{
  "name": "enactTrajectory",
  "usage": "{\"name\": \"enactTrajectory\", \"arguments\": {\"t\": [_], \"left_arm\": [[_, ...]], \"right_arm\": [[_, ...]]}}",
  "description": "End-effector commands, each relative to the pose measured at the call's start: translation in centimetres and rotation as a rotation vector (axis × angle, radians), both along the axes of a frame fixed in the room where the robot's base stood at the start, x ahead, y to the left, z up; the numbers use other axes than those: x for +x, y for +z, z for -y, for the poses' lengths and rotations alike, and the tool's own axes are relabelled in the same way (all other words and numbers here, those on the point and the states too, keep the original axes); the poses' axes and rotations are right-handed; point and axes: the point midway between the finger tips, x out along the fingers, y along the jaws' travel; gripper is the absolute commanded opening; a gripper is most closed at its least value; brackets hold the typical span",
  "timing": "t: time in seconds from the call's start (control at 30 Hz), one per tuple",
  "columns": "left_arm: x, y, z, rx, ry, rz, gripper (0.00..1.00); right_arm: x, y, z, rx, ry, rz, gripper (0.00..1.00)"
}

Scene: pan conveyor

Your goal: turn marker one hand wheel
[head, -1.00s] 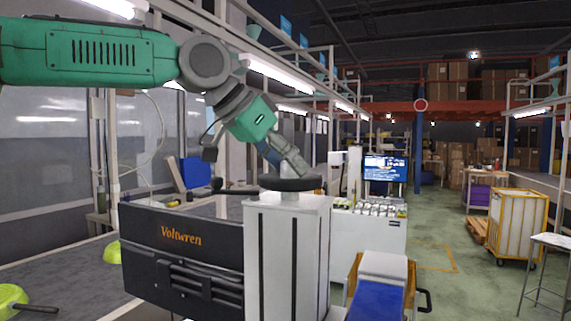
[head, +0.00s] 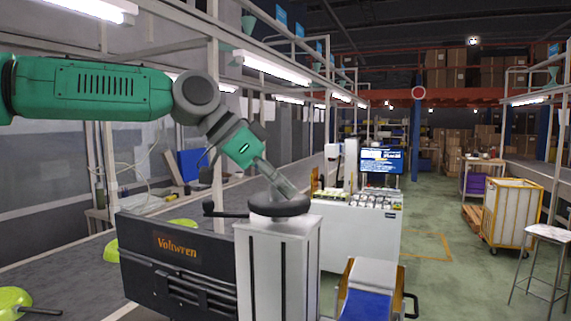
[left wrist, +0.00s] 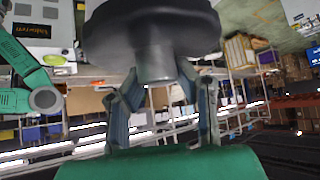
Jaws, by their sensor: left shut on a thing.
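The black hand wheel (head: 279,207) lies flat on top of a white pedestal (head: 278,275) in the head view. A dark crank handle (head: 226,211) sticks out from its left side. My left gripper (head: 283,192) comes down onto the wheel's middle from the upper left. In the left wrist view the wheel's dark disc (left wrist: 150,25) fills the top, and my left gripper (left wrist: 158,80) has its fingers on either side of the grey hub. It is shut on the hub. A marker number is not readable. My right gripper is not in view.
A black panel lettered "Voltwren" (head: 180,262) stands left of the pedestal. Green pans (head: 15,300) lie on the grey conveyor (head: 75,275) at the left. A blue and white chair-like item (head: 368,300) stands close at the right.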

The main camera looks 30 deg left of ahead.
Motion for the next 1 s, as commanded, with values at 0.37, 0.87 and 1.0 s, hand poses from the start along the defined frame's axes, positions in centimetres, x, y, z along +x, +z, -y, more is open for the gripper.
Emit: {"name": "enactTrajectory", "arguments": {"t": [0.37,0.87,1.0], "left_arm": [[0.0,0.0,-0.1,-0.001,-0.141,0.001,0.00],[0.1,0.0,-0.1,0.000,-0.139,0.001,0.49],[0.1,0.0,-0.1,0.000,-0.139,0.001,0.49]], "right_arm": [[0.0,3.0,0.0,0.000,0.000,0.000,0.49],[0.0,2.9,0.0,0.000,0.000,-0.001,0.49],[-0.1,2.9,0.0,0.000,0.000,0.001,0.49]]}}
